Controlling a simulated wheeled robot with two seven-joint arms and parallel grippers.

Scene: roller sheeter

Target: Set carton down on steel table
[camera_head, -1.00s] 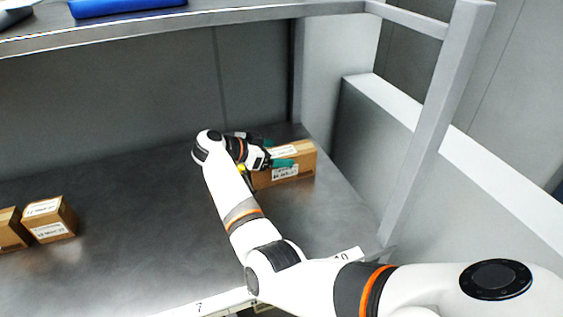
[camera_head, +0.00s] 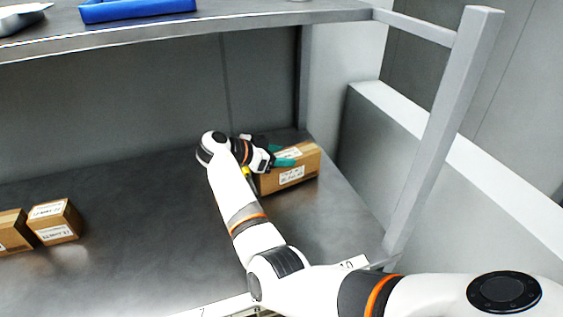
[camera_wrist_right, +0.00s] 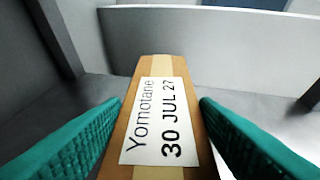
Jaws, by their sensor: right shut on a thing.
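A brown carton (camera_head: 302,172) with white labels is at the right end of the steel table (camera_head: 150,210), near the back. My right gripper (camera_head: 277,156) has its green fingers on the carton. In the right wrist view the carton (camera_wrist_right: 158,68) lies between the two green fingers, its label reading "Yomotane 30 JUL 27". The right gripper is shut on it. The carton appears upright at the table surface; I cannot tell whether its underside touches. My left gripper is not in view.
Two other cartons stand at the left, one labelled box (camera_head: 58,222) beside another (camera_head: 12,232). An upper shelf (camera_head: 250,18) with a blue object (camera_head: 135,9) is above. A grey post (camera_head: 440,130) stands at the right. The table's middle is clear.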

